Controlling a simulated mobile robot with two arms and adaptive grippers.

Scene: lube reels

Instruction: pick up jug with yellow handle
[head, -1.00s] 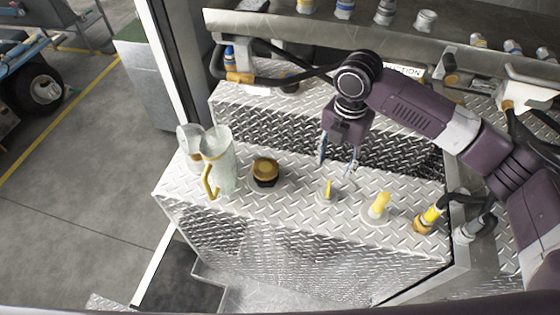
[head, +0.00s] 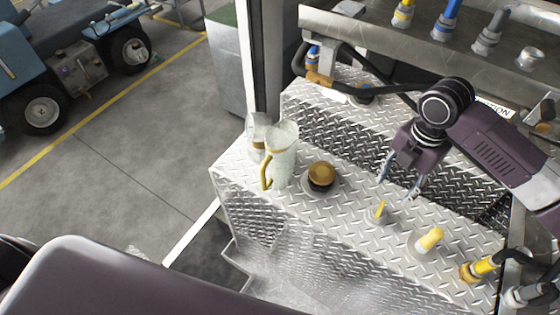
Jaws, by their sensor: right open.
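The jug with the yellow handle (head: 282,155) is pale and translucent. It stands upright near the left end of the diamond-plate top (head: 330,208), its yellow handle (head: 265,174) facing left and front. A second whitish container (head: 257,133) stands just behind and left of it, partly hidden. My right gripper (head: 400,192) is open and empty, fingers pointing down above the plate, well to the right of the jug and apart from it. My left gripper is not in view.
A brown-and-black cap (head: 321,175) sits between the jug and my right gripper. A small yellow-tipped fitting (head: 379,211) is below the gripper, with a yellow plug (head: 429,240) farther right. Hoses and a metal shelf (head: 430,50) lie behind.

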